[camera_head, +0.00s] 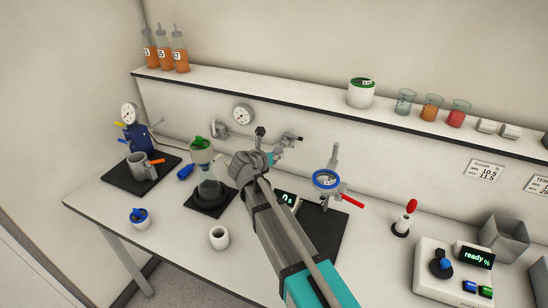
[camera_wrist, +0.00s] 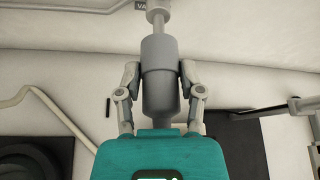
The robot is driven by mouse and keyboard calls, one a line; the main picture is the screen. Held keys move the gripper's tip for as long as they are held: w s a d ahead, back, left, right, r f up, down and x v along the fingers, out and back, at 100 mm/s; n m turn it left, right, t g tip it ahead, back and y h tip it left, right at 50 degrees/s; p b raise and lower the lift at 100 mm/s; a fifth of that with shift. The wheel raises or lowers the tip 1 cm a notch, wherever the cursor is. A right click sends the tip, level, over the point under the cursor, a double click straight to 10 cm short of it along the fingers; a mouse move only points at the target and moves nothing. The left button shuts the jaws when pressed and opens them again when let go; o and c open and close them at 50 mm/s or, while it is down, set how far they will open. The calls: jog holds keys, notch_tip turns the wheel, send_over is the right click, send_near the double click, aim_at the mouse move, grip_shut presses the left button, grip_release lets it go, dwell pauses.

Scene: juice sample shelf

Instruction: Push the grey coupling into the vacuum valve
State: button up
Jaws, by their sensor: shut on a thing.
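The grey coupling (camera_wrist: 158,62) is a stepped cylinder with a thin stem pointing up the wrist view. My gripper (camera_wrist: 160,85) is shut on its lower part, one finger on each side. The stem's far end meets a light grey fitting (camera_wrist: 158,6) at the top edge, beside a partly cut-off label starting "VA". I cannot tell whether the stem is inside the fitting or only touching it. The coupling is too small to make out there.
A round gauge (camera_head: 242,115) is on the wall left of my gripper. A flask (camera_head: 210,190) on a black base stands below left. A blue-ringed stand with a red handle (camera_head: 327,180) is to the right. The shelf (camera_head: 300,103) runs above.

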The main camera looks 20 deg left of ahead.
aim_at(275, 152)
jog(key=shift+w+d+r, duration=0.1)
jog(key=shift+w+r, duration=0.05)
jog(key=shift+w, duration=1.6)
dwell(1.7)
jog(key=o, duration=1.2)
jog(key=shift+w, duration=0.1)
jog(key=shift+o, duration=0.2)
